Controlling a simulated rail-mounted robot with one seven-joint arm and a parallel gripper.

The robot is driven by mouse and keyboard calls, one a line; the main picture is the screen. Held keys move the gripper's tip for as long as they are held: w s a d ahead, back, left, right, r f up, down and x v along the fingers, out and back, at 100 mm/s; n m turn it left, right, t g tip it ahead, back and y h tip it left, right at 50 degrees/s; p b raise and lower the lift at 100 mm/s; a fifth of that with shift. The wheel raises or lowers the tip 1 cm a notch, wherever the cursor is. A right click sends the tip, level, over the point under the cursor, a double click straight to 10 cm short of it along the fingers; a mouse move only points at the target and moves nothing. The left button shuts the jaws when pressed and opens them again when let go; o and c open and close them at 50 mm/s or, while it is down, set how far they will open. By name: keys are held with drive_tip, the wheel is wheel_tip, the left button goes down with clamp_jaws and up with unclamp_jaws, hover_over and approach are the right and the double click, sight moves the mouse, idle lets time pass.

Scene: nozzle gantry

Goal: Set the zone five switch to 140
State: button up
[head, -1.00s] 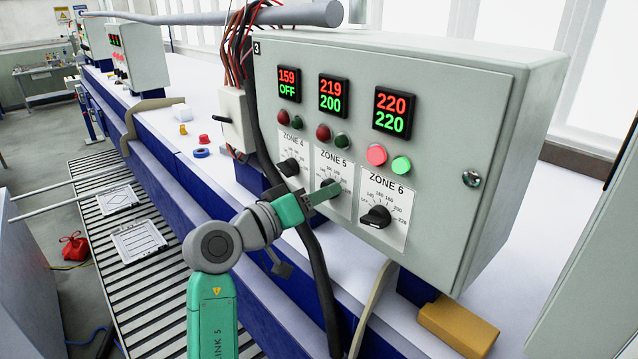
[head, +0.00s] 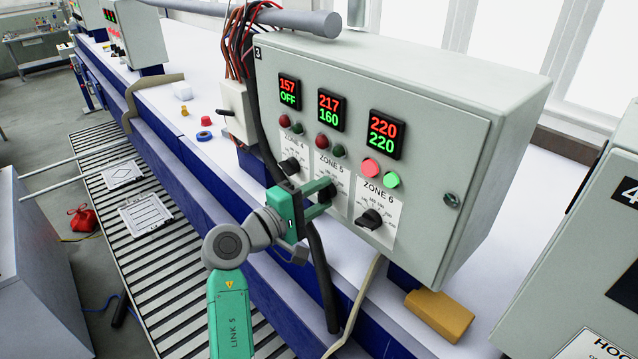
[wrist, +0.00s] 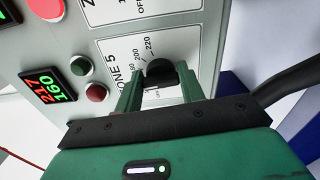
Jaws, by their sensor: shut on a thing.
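The zone five switch (head: 327,192) is a black rotary knob on the panel face, between the zone four switch (head: 290,166) and the zone six switch (head: 370,218). My green gripper (head: 318,203) is shut on it. In the wrist view, the two fingers (wrist: 160,88) stand on either side of the black knob (wrist: 160,71), and its pointer direction is hard to read. The fingers hide part of the dial, with 200 and 220 legible. The zone five display (head: 331,110) reads 217 in red and 160 in green.
The zone four display (head: 289,91) reads 157 and OFF; the zone six display (head: 385,134) reads 220 and 220. A dark cable (head: 263,120) hangs down the cabinet's left edge, behind my gripper. A yellow block (head: 440,315) lies below the cabinet.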

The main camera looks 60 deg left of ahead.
drive_tip(key=n+p, duration=0.1)
drive_tip(key=n, duration=0.2)
drive_tip(key=shift+r+n+p, duration=0.2)
drive_tip(key=shift+n+p, duration=0.1)
drive_tip(key=shift+p, duration=0.1)
drive_tip(key=shift+n, duration=2.2)
drive_tip(key=o, duration=1)
drive_tip(key=b+v, duration=0.2)
drive_tip(key=v, duration=0.6)
